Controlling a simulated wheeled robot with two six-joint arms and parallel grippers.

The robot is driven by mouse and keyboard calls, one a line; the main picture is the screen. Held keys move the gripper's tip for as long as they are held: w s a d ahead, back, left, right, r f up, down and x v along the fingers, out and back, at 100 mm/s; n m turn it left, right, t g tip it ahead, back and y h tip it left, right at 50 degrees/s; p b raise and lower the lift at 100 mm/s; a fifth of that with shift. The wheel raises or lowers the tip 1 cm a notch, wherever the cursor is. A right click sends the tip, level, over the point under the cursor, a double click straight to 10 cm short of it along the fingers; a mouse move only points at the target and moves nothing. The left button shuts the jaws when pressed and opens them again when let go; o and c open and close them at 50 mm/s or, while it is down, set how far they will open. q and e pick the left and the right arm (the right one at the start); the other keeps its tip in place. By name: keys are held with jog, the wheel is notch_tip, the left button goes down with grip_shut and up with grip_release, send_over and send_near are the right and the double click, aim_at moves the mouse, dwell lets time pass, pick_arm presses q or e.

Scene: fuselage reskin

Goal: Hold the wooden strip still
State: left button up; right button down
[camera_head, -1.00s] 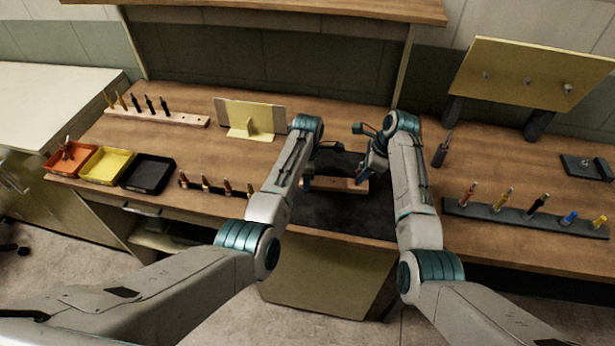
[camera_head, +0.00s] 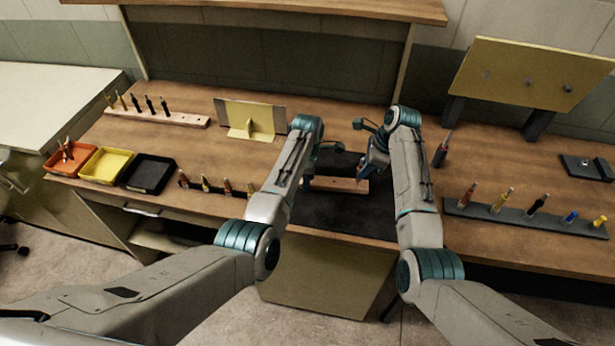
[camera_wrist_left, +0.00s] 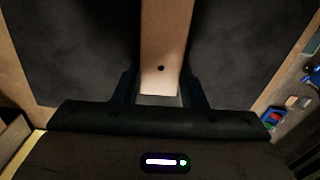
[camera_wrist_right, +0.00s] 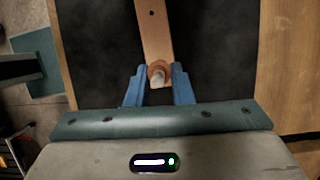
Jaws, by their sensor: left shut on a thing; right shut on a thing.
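The wooden strip (camera_head: 342,185) lies over the dark mat (camera_head: 345,215) in the middle of the bench. My left gripper (camera_wrist_left: 160,88) is shut around the near end of the strip (camera_wrist_left: 166,35) in the left wrist view, with a dark hole showing just ahead of its fingers. My right gripper (camera_wrist_right: 159,82) has its blue fingers shut on a small copper-coloured fastener (camera_wrist_right: 158,70) with a pale tip. The fastener is at the other end of the strip (camera_wrist_right: 155,28). I cannot tell whether it is seated in the strip. The left fingers are mostly hidden in the head view.
Orange (camera_head: 59,164), yellow (camera_head: 98,179) and black trays (camera_head: 140,188) stand at the left. Wooden (camera_head: 165,117) and dark tool racks (camera_head: 520,219) hold several tools. A yellow panel (camera_head: 530,75) stands at the back right. A small stand (camera_head: 250,115) is behind my left arm.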

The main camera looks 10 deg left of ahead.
jog(key=shift+r, duration=0.4)
jog(key=shift+r, duration=1.35)
pick_arm(q)
jog(key=o, duration=1.1)
jog(key=shift+r, duration=0.15)
